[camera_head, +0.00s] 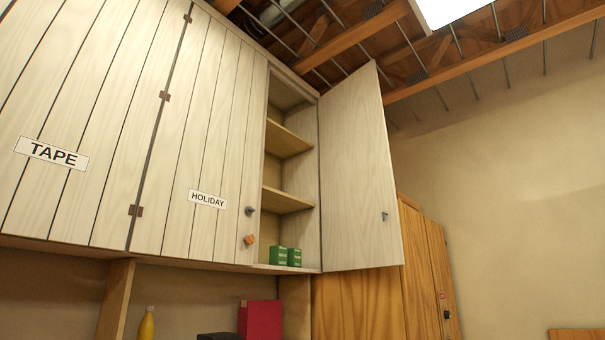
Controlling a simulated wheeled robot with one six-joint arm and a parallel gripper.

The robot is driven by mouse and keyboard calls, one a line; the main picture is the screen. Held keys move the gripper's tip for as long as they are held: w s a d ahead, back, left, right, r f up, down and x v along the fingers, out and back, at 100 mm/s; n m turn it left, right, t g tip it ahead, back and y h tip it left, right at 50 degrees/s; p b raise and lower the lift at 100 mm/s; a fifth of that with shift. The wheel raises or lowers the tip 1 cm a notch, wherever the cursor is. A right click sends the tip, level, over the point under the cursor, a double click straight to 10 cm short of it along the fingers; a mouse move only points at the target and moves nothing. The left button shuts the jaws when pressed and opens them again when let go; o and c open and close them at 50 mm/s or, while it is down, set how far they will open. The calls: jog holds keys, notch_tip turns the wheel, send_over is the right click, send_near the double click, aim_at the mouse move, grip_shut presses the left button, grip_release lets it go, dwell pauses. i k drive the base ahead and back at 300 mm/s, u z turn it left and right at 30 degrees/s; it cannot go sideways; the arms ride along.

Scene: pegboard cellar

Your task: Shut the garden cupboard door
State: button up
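One cupboard door (358,175) stands wide open at the right end of a row of pale wooden wall cupboards. It swings out to the right from the right side of an open compartment (287,202) with several shelves. The door's visible face is plain pale wood, with a small grey fitting (385,216) near its free edge. No garden label shows, so I cannot read which cupboard this is. Two green boxes (286,257) stand on the compartment's bottom. My gripper is not in view.
Shut doors labelled TAPE (52,154) and HOLIDAY (207,200) are to the left. Below are a yellow bottle (147,325) and a red box (259,319). A tall brown wooden cabinet (425,265) stands behind the open door. Ceiling beams (480,62) run above.

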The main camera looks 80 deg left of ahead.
aim_at(357, 184)
jog(key=u, duration=1.25)
jog(key=i, duration=5.6)
jog(key=u, duration=3.55)
